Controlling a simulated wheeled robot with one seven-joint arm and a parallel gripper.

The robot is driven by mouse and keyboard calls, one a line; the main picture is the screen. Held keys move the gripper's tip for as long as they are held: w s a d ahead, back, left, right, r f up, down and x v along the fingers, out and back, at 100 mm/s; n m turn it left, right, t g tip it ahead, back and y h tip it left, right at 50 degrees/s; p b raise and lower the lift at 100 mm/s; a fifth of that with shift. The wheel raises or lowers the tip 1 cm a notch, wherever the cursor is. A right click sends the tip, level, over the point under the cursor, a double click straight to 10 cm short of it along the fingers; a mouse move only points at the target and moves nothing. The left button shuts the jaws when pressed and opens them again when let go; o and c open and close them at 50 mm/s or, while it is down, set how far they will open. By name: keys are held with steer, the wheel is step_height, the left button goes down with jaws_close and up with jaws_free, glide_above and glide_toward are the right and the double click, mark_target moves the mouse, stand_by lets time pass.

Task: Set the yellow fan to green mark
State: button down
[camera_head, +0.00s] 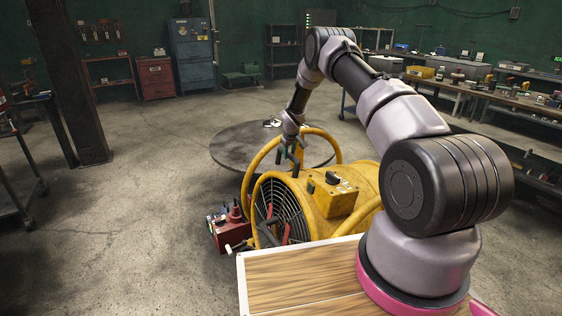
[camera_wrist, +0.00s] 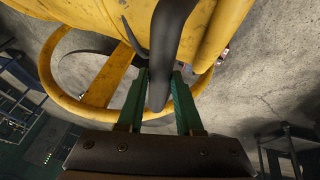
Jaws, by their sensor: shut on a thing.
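The yellow fan (camera_head: 340,208) stands on the concrete floor in front of me, a drum with a dark grille (camera_head: 270,212) and a yellow tubular frame. Its control box (camera_head: 328,198) has a black knob on top. A small green patch (camera_head: 310,188) shows on the box's left end; I cannot tell whether it is the green mark. My gripper (camera_head: 291,152) is above the grille end, between the frame's hoops. In the wrist view, its green fingers (camera_wrist: 160,82) are shut on a black curved bar (camera_wrist: 170,38) against the fan's yellow body. The bar's far end is hidden.
A red toolbox (camera_head: 229,233) stands beside the fan's grille end. A round dark table or plate (camera_head: 225,148) lies behind it. A wooden top (camera_head: 295,280) is close in front. Benches line the right wall; the floor at left is mostly free.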

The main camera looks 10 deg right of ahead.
steer(key=shift+d, duration=0.3)
steer(key=c, duration=0.6)
jaws_free()
steer(key=shift+a+r, duration=0.1)
steer(key=shift+s+r, duration=0.1)
steer(key=shift+r, duration=0.2)
steer(key=v, duration=1)
